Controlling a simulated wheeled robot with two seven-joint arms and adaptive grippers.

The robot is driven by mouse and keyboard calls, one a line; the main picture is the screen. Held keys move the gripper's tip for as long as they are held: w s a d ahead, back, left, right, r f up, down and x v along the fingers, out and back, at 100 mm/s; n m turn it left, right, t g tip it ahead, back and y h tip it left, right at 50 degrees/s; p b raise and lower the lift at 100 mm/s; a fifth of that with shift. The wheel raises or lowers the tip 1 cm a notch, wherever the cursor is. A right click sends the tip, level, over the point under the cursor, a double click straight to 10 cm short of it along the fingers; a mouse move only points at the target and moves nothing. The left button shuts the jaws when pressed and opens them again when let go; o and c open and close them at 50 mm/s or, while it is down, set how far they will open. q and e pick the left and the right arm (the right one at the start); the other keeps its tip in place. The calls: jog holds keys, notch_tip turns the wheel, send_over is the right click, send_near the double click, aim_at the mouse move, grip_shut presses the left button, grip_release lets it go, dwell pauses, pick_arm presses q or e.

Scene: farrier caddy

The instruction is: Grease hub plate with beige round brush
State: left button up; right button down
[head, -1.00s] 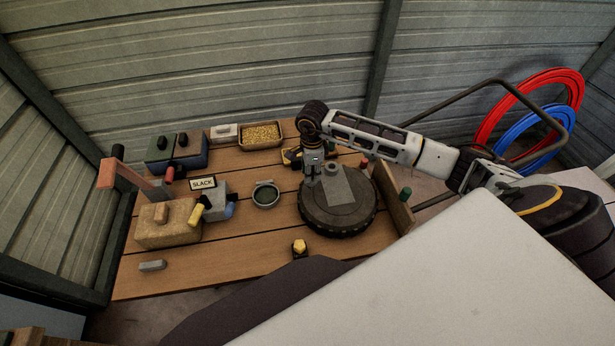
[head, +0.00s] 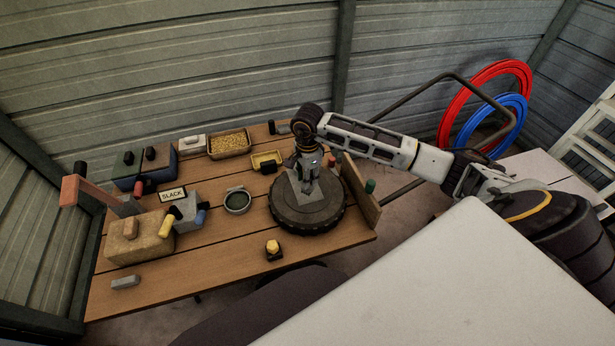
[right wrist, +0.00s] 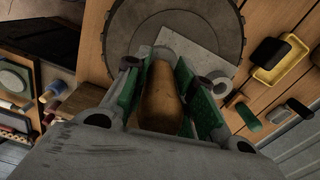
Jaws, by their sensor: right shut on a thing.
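The hub plate (head: 318,196) is a grey plate lying on a dark round wheel (head: 308,217) on the bench. It also shows in the right wrist view (right wrist: 208,62), on the wheel (right wrist: 125,35). My right gripper (head: 308,178) is above the plate and hides part of it. In the right wrist view its green-padded fingers (right wrist: 172,88) are shut on a tan, rounded piece, the beige round brush (right wrist: 163,97). The brush's working end is mostly hidden, so contact with the plate cannot be told. A round tin with dark contents (head: 237,201) stands left of the wheel. My left gripper is out of view.
A yellow tray (head: 257,166) holding a dark item stands behind the wheel. An upright wooden board (head: 358,195) borders it on the right. A small yellow-topped item (head: 273,250) is in front. Boxes and a SLACK sign (head: 172,193) fill the bench's left side.

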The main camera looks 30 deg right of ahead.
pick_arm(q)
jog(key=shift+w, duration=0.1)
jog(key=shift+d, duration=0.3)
pick_arm(e)
jog(key=shift+f, duration=0.15)
jog(key=shift+f+b, duration=0.45)
jog(key=shift+f, duration=0.25)
jog(key=shift+f+b, duration=0.45)
jog(key=shift+f, duration=0.5)
jog(key=shift+f+b, duration=0.3)
jog(key=shift+f, duration=0.25)
jog(key=shift+r, duration=0.1)
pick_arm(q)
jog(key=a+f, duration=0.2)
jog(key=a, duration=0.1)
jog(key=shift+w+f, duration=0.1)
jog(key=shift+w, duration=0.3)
